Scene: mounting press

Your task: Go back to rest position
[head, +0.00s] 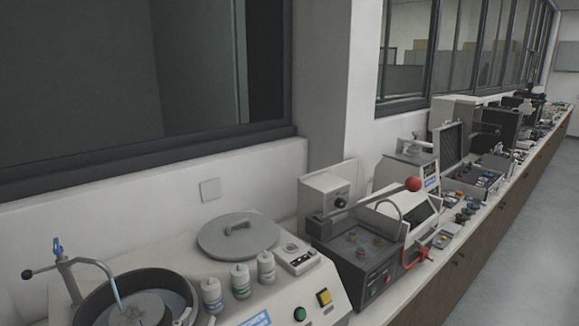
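Neither of my grippers nor my arms shows in the head view. A dark machine with a lever ending in a red ball (413,184) stands on the bench in the middle. Its grey control box (326,197) with a black knob is behind it. A light machine with a round basin (140,300) and a bent water spout (95,264) fills the lower left. A round grey lid (239,235) with a handle lies on its top, and several white bottles (240,281) stand in front of the lid.
The bench (497,195) runs along the wall to the far right, crowded with more machines, an open case (449,146) and small parts. Large windows (140,80) are above it. The grey floor (530,260) at the right is clear.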

